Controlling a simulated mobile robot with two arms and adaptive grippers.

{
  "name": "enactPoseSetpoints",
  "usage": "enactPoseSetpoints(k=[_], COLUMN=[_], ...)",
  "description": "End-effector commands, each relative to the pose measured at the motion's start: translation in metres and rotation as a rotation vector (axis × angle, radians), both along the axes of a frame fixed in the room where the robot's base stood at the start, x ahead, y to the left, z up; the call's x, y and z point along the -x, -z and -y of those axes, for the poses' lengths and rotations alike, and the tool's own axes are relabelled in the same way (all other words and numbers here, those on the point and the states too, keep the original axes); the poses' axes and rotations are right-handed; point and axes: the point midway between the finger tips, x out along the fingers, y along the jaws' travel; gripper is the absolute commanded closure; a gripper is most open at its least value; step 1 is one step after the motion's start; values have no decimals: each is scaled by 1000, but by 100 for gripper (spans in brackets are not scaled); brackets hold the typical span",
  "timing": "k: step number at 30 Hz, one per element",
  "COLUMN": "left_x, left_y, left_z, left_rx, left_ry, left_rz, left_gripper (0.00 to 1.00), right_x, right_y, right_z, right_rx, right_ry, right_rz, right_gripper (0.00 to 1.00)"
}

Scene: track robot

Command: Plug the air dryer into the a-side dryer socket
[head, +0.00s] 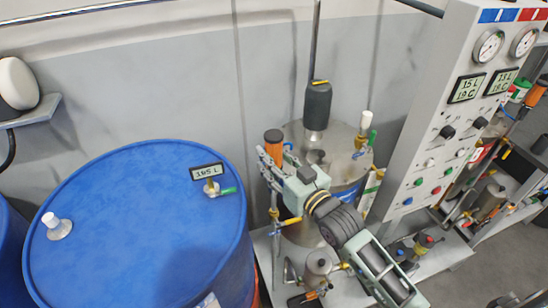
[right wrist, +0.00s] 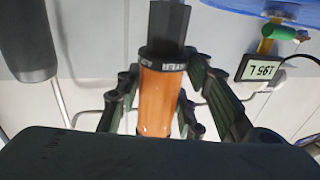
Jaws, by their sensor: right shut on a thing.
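The air dryer, an orange cylinder with a dark end (head: 273,136), is held by my right gripper (head: 272,157) left of the metal-topped tank. In the right wrist view, the dryer's orange body (right wrist: 162,105), with a black lettered band, lies between the right gripper's dark fingers (right wrist: 162,88). The fingers are shut on it. My right arm hides part of the tank and the fittings below. I cannot make out the a-side dryer socket, nor whether the dryer touches one. My left gripper is not in view.
A large blue drum (head: 130,215) with a litre display (head: 207,172) stands left of my right arm. A gauge panel (head: 430,125) stands at right. A second orange item (head: 536,93) shows beyond it.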

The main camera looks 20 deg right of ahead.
Motion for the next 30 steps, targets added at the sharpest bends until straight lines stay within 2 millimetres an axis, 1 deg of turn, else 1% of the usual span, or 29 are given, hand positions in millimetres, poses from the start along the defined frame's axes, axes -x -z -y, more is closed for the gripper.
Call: enactPoseSetpoints(k=[30], left_x=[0], left_y=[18], left_z=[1], left_rx=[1], left_ry=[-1], left_rz=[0], left_gripper=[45], right_x=[0], right_y=[26], right_z=[0], right_rx=[0], right_ry=[0], right_rz=[0], right_gripper=[96])
